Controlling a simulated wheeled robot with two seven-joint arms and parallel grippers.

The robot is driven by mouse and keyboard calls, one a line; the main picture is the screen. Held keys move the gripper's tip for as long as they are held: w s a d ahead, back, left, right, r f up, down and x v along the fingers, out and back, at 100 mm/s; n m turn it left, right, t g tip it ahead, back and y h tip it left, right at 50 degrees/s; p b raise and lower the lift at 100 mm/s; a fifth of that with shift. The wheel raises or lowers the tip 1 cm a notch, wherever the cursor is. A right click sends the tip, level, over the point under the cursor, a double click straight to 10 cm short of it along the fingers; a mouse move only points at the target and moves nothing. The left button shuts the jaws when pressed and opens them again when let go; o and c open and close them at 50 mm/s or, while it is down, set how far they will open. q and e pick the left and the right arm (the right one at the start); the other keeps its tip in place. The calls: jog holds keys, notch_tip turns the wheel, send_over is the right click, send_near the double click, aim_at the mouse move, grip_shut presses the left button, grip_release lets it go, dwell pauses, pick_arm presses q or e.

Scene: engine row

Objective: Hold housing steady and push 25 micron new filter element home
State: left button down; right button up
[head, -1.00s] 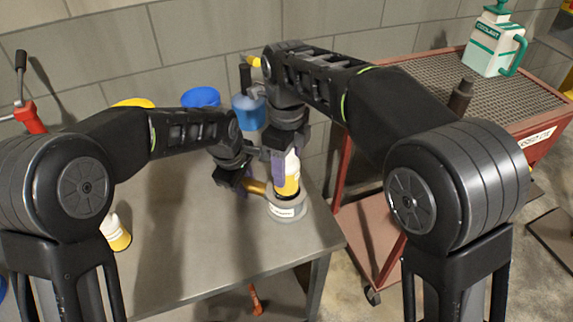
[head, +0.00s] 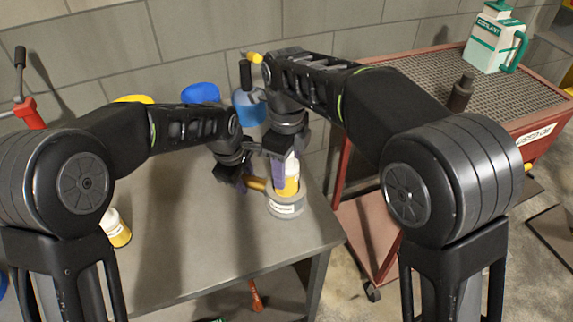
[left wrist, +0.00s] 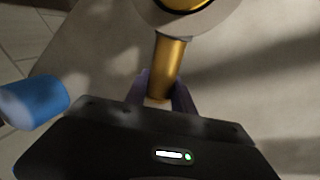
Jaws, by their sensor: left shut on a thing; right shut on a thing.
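The housing (head: 284,207) is a grey round cup with a white label, upright near the table's right front corner. A brass stub sticks out of its left side; this stub also shows in the left wrist view (left wrist: 169,62). My left gripper (head: 249,184) is shut on the stub, its purple fingers either side of it (left wrist: 159,92). The filter element (head: 289,184), yellow below and white above, stands upright with its lower end inside the housing. My right gripper (head: 281,172) is shut on its upper part from above. The element's bottom is hidden by the housing wall.
A second yellow-and-white cylinder (head: 117,229) stands at the left of the grey table (head: 190,255). A blue jug (head: 249,108) and a blue item (head: 200,92) stand behind my arms. A red cart (head: 490,125) with a coolant jug (head: 494,40) stands at the right.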

jog(key=shift+f, duration=0.55)
jog(key=o, duration=1.6)
jog(key=shift+s+d+f, duration=0.1)
jog(key=shift+f, duration=0.05)
jog(key=shift+r, duration=3.95)
jog(key=shift+c, duration=0.3)
